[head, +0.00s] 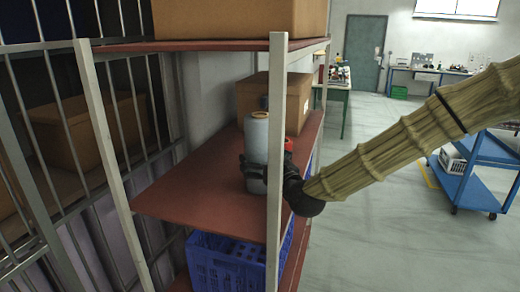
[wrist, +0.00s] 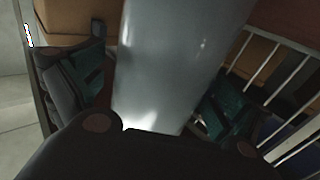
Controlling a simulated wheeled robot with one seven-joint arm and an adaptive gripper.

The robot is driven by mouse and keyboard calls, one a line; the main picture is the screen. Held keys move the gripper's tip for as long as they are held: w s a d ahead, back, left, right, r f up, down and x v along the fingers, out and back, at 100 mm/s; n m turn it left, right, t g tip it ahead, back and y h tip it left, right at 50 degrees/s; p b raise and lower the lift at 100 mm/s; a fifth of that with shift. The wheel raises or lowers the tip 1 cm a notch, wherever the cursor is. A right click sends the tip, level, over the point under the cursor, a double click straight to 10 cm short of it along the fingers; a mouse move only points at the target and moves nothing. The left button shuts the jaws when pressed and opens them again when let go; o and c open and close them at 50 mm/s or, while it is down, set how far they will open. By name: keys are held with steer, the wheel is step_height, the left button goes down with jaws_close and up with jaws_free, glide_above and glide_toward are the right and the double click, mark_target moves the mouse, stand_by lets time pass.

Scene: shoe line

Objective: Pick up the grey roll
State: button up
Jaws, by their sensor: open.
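The grey roll (head: 256,138) stands upright on the red-brown middle shelf (head: 180,190) of the rack. My gripper (head: 262,170) is at the roll's lower half, with a dark finger in front of it in the head view. In the wrist view the roll (wrist: 170,60) fills the middle, between the two fingers of my gripper (wrist: 155,95). The fingers are open, one on each side of the roll, with a visible gap at least on the left. The shelf post hides part of my gripper in the head view.
A cardboard box (head: 292,100) stands behind the roll on the same shelf. A pale rack post (head: 276,150) rises close beside my gripper. A blue crate (head: 225,262) sits below, and another box (head: 235,18) is on the top shelf. The shelf's left part is clear.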

steer(key=shift+w+a, duration=0.3)
steer(key=shift+w, duration=0.25)
steer(key=c, duration=1.3)
steer(key=shift+c, duration=0.6)
steer(key=shift+r, duration=0.1)
